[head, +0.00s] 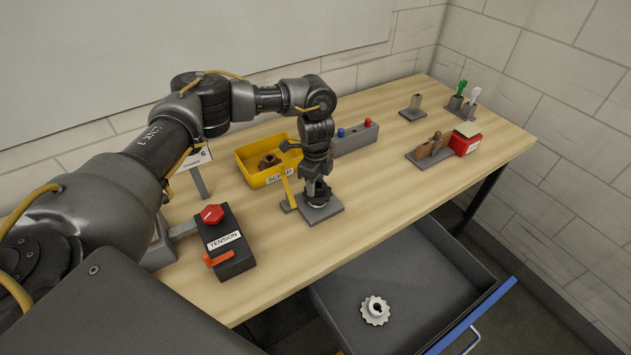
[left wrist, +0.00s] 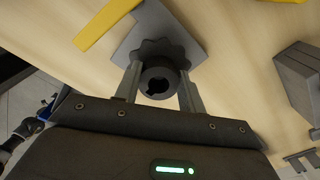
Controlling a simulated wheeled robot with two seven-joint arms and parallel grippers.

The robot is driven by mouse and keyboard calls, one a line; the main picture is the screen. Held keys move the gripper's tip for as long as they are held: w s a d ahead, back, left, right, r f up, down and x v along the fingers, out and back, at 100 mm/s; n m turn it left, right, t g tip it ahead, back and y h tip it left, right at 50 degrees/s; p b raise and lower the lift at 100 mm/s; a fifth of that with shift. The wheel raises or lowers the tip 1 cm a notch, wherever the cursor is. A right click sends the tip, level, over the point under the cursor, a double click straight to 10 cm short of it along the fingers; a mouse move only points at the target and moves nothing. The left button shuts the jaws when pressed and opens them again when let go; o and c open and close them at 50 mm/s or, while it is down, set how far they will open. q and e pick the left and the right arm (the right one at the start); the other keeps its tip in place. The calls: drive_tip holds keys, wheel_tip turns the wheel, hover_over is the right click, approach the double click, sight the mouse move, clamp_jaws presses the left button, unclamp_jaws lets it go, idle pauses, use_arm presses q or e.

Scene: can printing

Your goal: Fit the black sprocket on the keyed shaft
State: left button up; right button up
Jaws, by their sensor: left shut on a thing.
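My left gripper (head: 318,188) points down over a grey base plate (head: 325,212) near the front of the bench and is shut on the black sprocket (head: 319,198). In the left wrist view, the two fingers (left wrist: 158,92) grip the hub of the sprocket (left wrist: 157,52). Its round bore with a key notch faces the camera, and its toothed rim lies beyond the fingers, over the plate (left wrist: 197,52). The keyed shaft is not clearly visible. I cannot tell whether the sprocket is around it or above it. My right gripper is not in view.
A yellow pointer (head: 288,190) stands beside the plate. A yellow scrap bin (head: 247,168) holds a brown part. The black tension box (head: 228,250) is to the left. An open drawer (head: 440,255) below holds a white sprocket (head: 375,310). A post on a plate (head: 412,110) stands at the back right.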

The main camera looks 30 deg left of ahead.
use_arm(q)
drive_tip(key=shift+f+b, duration=0.6)
drive_tip(key=shift+f, duration=0.5)
drive_tip(key=o, duration=1.1)
drive_tip(key=shift+o, duration=0.2)
drive_tip(key=shift+r, duration=0.1)
wheel_tip(320, 180, up, 11)
drive_tip(key=b, duration=0.1)
drive_tip(key=shift+f, duration=0.2)
